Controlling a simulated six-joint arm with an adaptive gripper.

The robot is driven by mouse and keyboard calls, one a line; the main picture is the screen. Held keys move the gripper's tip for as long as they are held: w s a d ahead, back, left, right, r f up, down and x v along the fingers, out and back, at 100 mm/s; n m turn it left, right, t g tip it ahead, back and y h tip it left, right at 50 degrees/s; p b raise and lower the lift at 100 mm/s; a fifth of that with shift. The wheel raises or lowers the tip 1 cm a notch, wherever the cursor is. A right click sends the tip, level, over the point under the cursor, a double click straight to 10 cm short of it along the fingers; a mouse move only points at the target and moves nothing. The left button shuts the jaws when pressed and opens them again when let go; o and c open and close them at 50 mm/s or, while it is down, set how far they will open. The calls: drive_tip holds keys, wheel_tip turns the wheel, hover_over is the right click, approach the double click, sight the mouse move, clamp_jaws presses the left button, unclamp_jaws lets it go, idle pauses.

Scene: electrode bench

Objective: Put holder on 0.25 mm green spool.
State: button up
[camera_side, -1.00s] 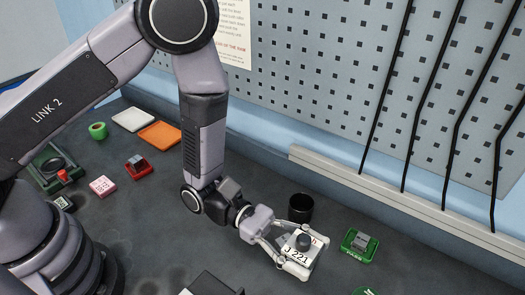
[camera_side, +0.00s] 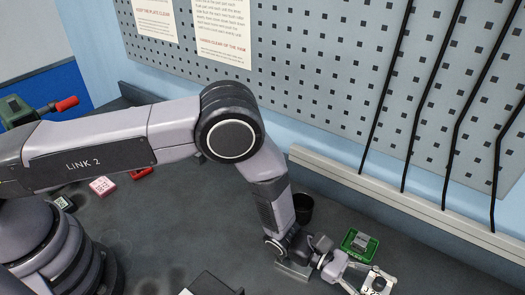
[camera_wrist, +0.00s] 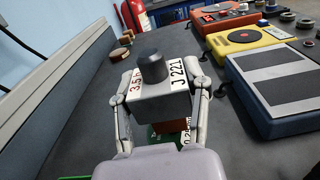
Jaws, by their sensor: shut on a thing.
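The holder (camera_wrist: 158,98) is a pale block with a black knob on top and labels reading "J 221" and "3.5". My gripper (camera_wrist: 160,92) is shut on it, one finger on each side. It also shows at the bottom right of the side view (camera_side: 377,283). Below the holder in the wrist view is a green spool (camera_wrist: 152,138) with a copper-brown part and a partly hidden label that seems to read "0.25". The holder covers most of it. I cannot tell whether the two touch.
A green tray (camera_side: 347,242) with a grey block and a black cup (camera_side: 303,210) stand near the back rail in the side view. Blue (camera_wrist: 265,112), yellow (camera_wrist: 240,60) and red devices line the right of the wrist view.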

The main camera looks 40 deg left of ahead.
drive_tip(key=shift+f, duration=0.45)
drive_tip(key=o, duration=1.2)
drive_tip(key=shift+f, duration=0.15)
